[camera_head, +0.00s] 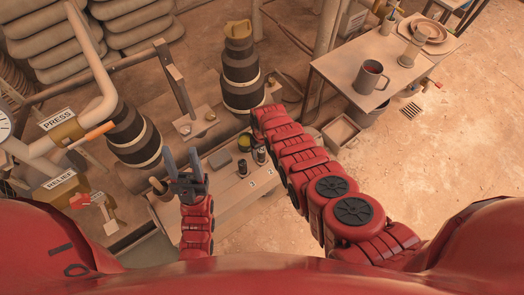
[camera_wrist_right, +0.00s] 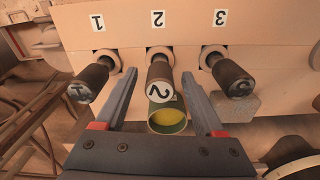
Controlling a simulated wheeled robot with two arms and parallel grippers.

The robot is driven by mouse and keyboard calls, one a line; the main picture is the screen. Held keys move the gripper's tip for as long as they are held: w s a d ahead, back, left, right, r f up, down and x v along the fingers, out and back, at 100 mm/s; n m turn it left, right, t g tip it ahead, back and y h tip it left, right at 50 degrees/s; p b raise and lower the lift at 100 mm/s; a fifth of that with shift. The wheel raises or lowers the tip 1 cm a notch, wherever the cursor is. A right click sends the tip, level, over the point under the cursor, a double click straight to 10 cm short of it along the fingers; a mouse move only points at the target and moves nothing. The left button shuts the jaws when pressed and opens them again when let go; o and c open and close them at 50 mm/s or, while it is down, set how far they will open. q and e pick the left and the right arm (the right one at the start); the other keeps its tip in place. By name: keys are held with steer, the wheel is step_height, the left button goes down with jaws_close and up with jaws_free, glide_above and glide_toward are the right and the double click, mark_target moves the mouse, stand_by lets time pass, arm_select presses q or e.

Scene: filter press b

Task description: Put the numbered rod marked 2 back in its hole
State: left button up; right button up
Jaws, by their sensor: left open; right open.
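The rod marked 2 (camera_wrist_right: 161,72) is dark with a white cap numbered 2. It stands at the collar below the label 2 (camera_wrist_right: 158,19), level with its neighbours; its depth in the hole cannot be told. My right gripper (camera_wrist_right: 159,74) is open, one finger on each side of this rod; contact cannot be told. In the head view my right arm hides that gripper. Rod 1 (camera_wrist_right: 91,82) and rod 3 (camera_wrist_right: 231,77) stand at their collars to either side. My left gripper (camera_head: 182,153) is open and empty, fingers up, left of the rods.
A green cup with yellow inside (camera_wrist_right: 168,116) is close to rod 2, between my right fingers. The rods' bench (camera_head: 225,190) has dark ribbed columns (camera_head: 242,75) behind it. A table (camera_head: 345,70) with a mug (camera_head: 370,76) stands at the right.

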step_height(320, 180, up, 4)
steer(key=p, duration=0.3)
steer(key=shift+p, duration=0.4)
steer(key=shift+r, duration=0.95)
step_height(320, 180, up, 6)
steer(key=shift+r+b, duration=0.2)
steer(key=shift+b, duration=0.2)
